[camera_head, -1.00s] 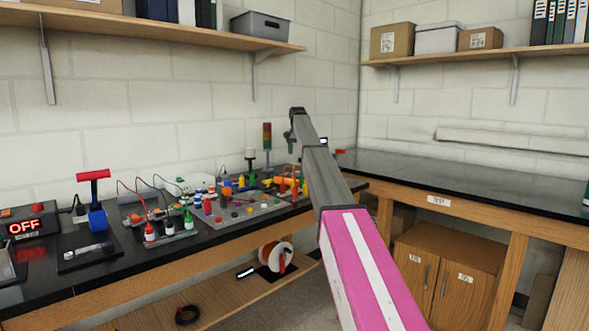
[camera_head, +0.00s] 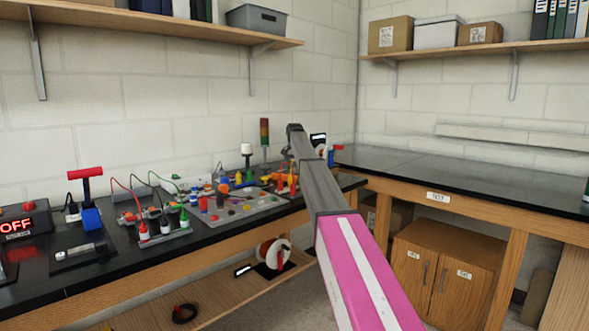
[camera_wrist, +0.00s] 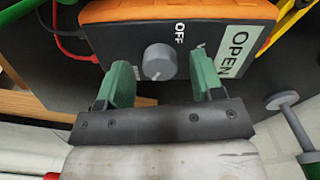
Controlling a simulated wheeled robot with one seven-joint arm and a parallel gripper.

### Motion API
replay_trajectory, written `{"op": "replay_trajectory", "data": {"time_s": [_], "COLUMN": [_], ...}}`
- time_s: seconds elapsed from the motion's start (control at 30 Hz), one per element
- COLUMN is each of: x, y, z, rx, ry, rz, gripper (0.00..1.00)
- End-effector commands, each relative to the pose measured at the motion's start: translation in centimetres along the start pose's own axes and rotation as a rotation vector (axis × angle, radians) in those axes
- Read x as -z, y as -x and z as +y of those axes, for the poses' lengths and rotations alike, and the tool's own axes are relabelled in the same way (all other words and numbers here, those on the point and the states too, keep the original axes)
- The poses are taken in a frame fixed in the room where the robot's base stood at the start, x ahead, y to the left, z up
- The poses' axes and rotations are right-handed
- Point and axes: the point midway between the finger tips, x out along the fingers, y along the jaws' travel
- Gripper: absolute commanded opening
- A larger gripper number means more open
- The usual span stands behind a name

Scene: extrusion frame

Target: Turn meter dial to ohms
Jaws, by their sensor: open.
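The meter (camera_wrist: 180,15) fills the upper part of the wrist view, with an orange case and dark face. Its grey round dial (camera_wrist: 159,62) sits below an "OFF" mark; I cannot tell clearly which way its pointer faces. A pale display (camera_wrist: 238,52) reading "OPEN" is to the right. My gripper (camera_wrist: 163,72) is open, with one green finger on each side of the dial and gaps between. In the head view my arm reaches toward the bench's far right end, where the gripper is hard to make out.
Red (camera_wrist: 75,48) and yellow (camera_wrist: 283,22) leads run beside the meter. A grey knobbed post (camera_wrist: 283,103) stands at the wrist view's right. The black bench (camera_head: 120,262) holds several small panels and a red-handled switch (camera_head: 88,200). The right-hand bench top (camera_head: 450,180) is mostly clear.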

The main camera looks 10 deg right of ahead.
Motion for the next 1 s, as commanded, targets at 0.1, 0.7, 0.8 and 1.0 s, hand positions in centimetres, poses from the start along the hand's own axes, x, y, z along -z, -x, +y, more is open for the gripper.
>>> {"op": "replay_trajectory", "data": {"time_s": [0.1, 0.7, 0.8, 1.0], "x": [-0.02, 0.01, 0.00, 0.00], "y": [-0.58, -0.55, -0.55, -0.53], "z": [0.01, -0.01, -0.01, 0.00], "rx": [0.000, 0.000, 0.000, 0.000], "ry": [0.000, 0.006, 0.023, 0.112], "rz": [0.000, 0.000, 0.000, 0.000], "gripper": [0.61, 0.11, 0.11, 0.11]}}
